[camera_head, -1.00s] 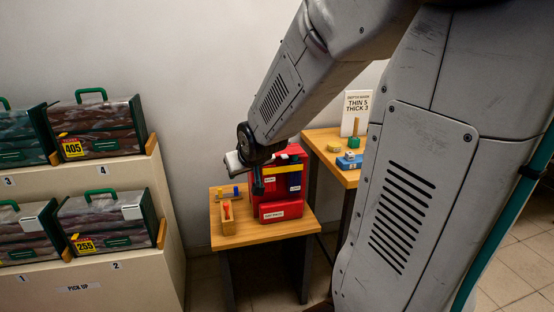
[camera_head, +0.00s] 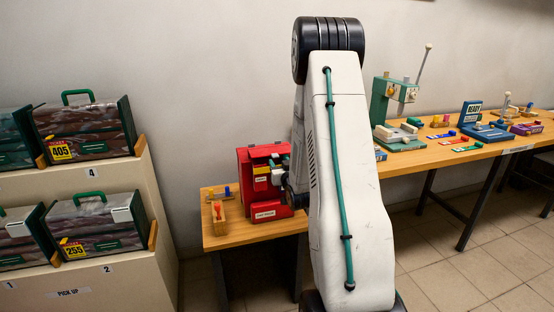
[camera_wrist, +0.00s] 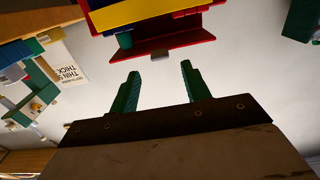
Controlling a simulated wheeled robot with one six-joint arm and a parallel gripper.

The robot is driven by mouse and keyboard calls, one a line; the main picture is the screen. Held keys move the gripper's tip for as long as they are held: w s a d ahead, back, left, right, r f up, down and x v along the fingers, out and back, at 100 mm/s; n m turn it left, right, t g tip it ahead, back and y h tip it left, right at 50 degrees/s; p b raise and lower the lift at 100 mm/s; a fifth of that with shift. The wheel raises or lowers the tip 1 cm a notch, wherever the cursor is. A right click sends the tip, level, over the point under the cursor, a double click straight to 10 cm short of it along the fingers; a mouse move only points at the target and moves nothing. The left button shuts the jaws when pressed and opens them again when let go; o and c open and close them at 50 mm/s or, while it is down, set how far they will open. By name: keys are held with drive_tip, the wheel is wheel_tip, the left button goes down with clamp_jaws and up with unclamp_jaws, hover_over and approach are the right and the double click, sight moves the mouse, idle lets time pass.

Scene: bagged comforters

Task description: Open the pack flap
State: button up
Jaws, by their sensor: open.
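Several dark green-and-brown packs stand on the cream shelf unit at left. The upper one (camera_head: 87,129) carries a yellow 405 tag, the lower one (camera_head: 98,222) a 255 tag. Each has a green top handle, and they look closed. A red case (camera_head: 263,180) with yellow and blue parts stands on the small wooden table. It shows in the wrist view as a red panel (camera_wrist: 150,46) with a small grey tab (camera_wrist: 160,57). My gripper (camera_wrist: 158,78) has two green fingers, open and empty, just short of that tab. In the head view my arm mostly hides it.
A small wooden block holder (camera_head: 218,215) sits left of the red case. A long wooden bench (camera_head: 450,150) at right holds a green press (camera_head: 392,105) and several coloured blocks. Tiled floor at right is clear.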

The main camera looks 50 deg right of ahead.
sight(276, 156)
drive_tip(key=shift+x, duration=2.25)
clamp_jaws()
drive_tip(key=shift+r, duration=0.15)
